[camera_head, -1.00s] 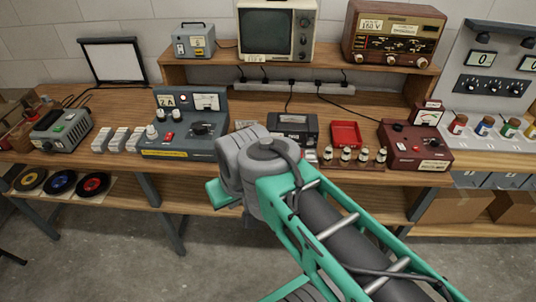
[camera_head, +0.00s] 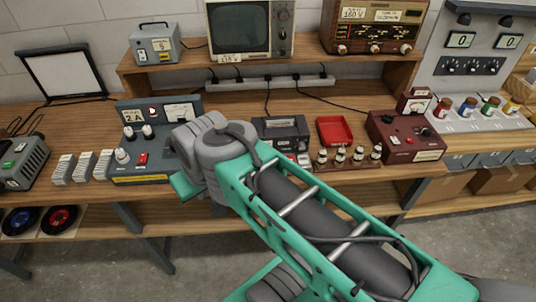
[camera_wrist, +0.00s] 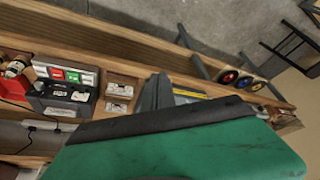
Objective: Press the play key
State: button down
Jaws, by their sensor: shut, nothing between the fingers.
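The dark cassette recorder (camera_head: 281,130) stands on the bench just right of my arm's joint in the head view; my arm covers part of its front. In the wrist view the recorder (camera_wrist: 62,98) shows at the left, with a row of keys along one edge: a green key (camera_wrist: 73,77), a red key (camera_wrist: 57,74) and white ones. Which symbol each key bears is too small to read. My gripper (camera_wrist: 165,122) fills the lower part of the wrist view as a green body with a dark edge. It is shut and empty, apart from the keys.
A grey-blue power supply (camera_head: 146,139) stands left. A shelf (camera_head: 170,66) holding a television (camera_head: 249,29) is behind.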

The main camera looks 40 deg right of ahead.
jog(key=w+d+f+m+t+y+p, duration=0.1)
jog(key=w+d+f+m+p, duration=0.1)
jog(key=w+d+m, duration=0.45)
jog(key=w+d+f+m+p, duration=0.15)
jog(key=w+d+m, duration=0.25)
jog(key=d+m, duration=0.55)
jog(key=s+d+f+m+t, duration=0.1)
jog(key=d+f+m+t, duration=0.1)
jog(key=d+m, duration=0.2)
jog(key=s+d+f+m+t+p, duration=0.1)
jog(key=d+m, duration=0.4)
jog(key=d, duration=0.6)
jog(key=shift+s+d+f+m+t, duration=0.15)
jog(key=shift+f+m+t, duration=0.15)
jog(key=shift+f+t, duration=0.1)
notch_tip(320, 180, down, 6)
jog(key=b, duration=0.6)
jog(key=shift+f+b, duration=0.25)
jog(key=shift+b, duration=0.05)
jog(key=shift+f+b, duration=0.4)
jog(key=shift+f, duration=0.7)
